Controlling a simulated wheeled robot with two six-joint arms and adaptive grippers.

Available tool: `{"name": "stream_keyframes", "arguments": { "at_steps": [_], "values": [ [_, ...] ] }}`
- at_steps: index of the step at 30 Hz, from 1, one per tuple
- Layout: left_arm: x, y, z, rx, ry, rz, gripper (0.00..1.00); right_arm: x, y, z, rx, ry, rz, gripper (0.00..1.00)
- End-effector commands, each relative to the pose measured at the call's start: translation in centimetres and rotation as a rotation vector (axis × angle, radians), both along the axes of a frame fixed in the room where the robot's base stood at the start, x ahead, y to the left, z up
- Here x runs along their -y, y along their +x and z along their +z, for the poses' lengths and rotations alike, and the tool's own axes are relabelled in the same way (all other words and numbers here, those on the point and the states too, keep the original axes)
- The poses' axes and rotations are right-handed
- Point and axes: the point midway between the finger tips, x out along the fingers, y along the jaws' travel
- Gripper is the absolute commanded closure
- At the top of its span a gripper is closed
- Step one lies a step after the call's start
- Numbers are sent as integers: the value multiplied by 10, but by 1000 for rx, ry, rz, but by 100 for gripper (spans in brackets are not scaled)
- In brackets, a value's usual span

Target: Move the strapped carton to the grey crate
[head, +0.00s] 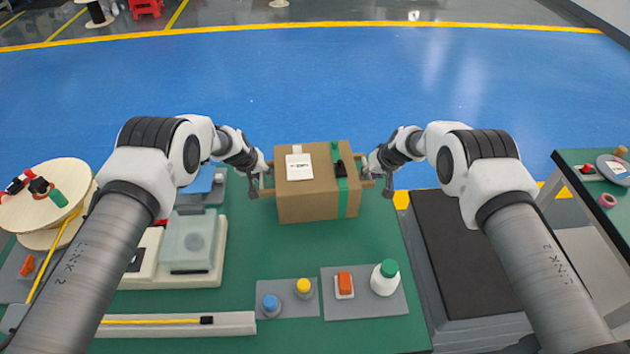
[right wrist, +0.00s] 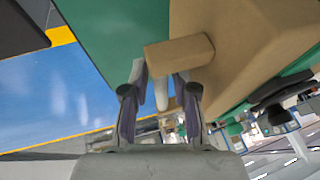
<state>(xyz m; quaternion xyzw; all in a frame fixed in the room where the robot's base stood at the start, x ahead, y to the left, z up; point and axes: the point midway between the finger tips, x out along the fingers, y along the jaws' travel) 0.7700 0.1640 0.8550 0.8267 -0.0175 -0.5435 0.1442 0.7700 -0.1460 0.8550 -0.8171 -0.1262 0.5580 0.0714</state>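The strapped carton (head: 306,205) is a brown box with a green strap (head: 348,204) and a white label (head: 299,167). It stands on the green table and has a brown handle on each side. My left gripper (head: 262,184) is at its left handle; whether its fingers are shut is too small to tell. My right gripper (head: 370,177) is at the right handle. In the right wrist view its fingers (right wrist: 161,75) are apart, with the handle (right wrist: 180,52) just past the tips. A grey block with a dark top (head: 465,255) stands right of the table; I cannot tell if it is the grey crate.
In front of the carton, a grey plate (head: 362,308) bears a white bottle (head: 385,278) and an orange-red block (head: 345,283). A clear-lidded box (head: 190,242) and a wooden spool (head: 40,200) are on the left. Another green table (head: 580,165) stands far right. Blue floor beyond is free.

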Motion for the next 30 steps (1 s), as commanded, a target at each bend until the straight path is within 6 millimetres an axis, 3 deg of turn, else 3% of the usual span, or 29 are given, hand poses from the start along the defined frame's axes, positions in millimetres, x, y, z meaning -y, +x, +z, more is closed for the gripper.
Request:
{"name": "stream_keyframes", "arguments": {
  "at_steps": [9,12,23,30],
  "values": [
    [1,1,-3,0,0,0,72,-1,1,-3,1,0,0,72],
    [0,1,-3,0,0,0,100,-1,1,-3,1,0,0,100],
    [0,2,-1,3,0,1,100,-1,2,-1,3,0,-1,100],
    [0,3,19,3,0,1,100,-1,2,19,3,0,-1,100]
  ]
}}
